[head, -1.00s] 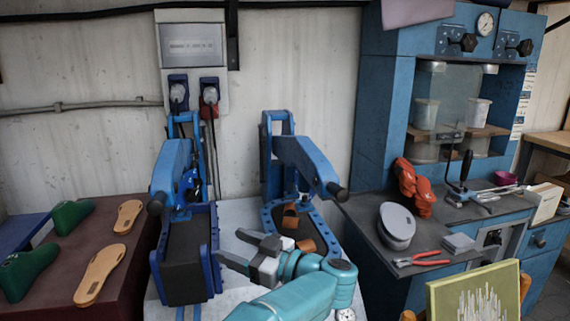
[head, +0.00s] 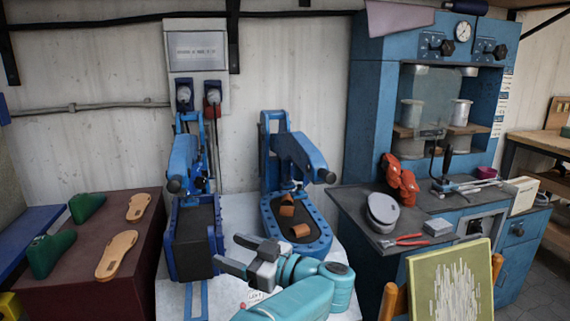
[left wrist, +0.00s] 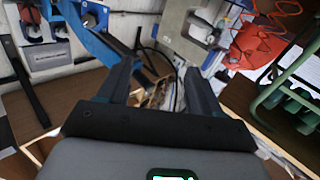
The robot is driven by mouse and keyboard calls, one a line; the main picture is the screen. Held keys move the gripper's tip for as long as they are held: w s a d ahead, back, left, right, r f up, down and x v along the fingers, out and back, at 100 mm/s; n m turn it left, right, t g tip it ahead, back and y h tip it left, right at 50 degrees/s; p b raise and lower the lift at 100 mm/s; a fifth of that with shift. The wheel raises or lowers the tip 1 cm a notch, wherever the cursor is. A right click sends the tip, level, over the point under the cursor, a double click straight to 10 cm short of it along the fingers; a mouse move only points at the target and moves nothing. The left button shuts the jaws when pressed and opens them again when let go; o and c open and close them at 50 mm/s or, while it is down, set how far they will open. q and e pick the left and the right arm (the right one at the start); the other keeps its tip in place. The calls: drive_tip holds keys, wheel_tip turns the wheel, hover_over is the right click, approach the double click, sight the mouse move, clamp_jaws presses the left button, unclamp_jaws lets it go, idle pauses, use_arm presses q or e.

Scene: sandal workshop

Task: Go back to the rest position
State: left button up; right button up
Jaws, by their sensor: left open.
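My left gripper (head: 229,250) is open and empty. In the head view it shows above the pale worktable (head: 232,215), in front of the two blue presses, with its fingers toward the left. In the left wrist view the two dark fingers (left wrist: 158,74) stand well apart with nothing between them. The left press (head: 193,235) has a dark pad. The right press (head: 296,225) holds small brown strap pieces (head: 287,206) on its oval bed. My right gripper is not in view.
A dark red table (head: 120,285) at left holds green shoe lasts (head: 50,252) and tan soles (head: 116,255). The blue bench (head: 365,235) at right carries red-handled pliers (head: 408,240), a grey rounded object (head: 382,210) and orange gloves (head: 399,180). A green-framed panel (head: 452,285) stands at front right.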

use_arm(q)
drive_tip(key=w+a+f+m+t+h, duration=0.25)
drive_tip(key=f+m+h, duration=0.25)
drive_tip(key=f, duration=0.5)
drive_tip(key=w+a+f+m+t+h, duration=0.1)
drive_tip(key=w+f+m+t+h, duration=0.35)
drive_tip(key=f, duration=0.65)
drive_tip(key=s+f+m+g+h, duration=0.25)
drive_tip(key=s+f+h, duration=0.3)
drive_tip(key=f, duration=0.55)
drive_tip(key=s+f+g+h, duration=0.2)
drive_tip(key=s+f+g, duration=0.1)
drive_tip(key=s+f, duration=0.4)
drive_tip(key=s+f+g+h, duration=0.1)
drive_tip(key=s+f+g, duration=0.25)
drive_tip(key=s, duration=0.65)
drive_tip(key=s+d+f+g+h, duration=0.1)
drive_tip(key=s+g, duration=0.2)
drive_tip(key=s, duration=0.6)
drive_tip(key=s+d+f+g+h, duration=0.1)
drive_tip(key=s+f+g, duration=0.15)
drive_tip(key=s, duration=0.65)
wheel_tip(320, 180, up, 10)
drive_tip(key=p, duration=0.9)
drive_tip(key=shift+w+a, duration=0.25)
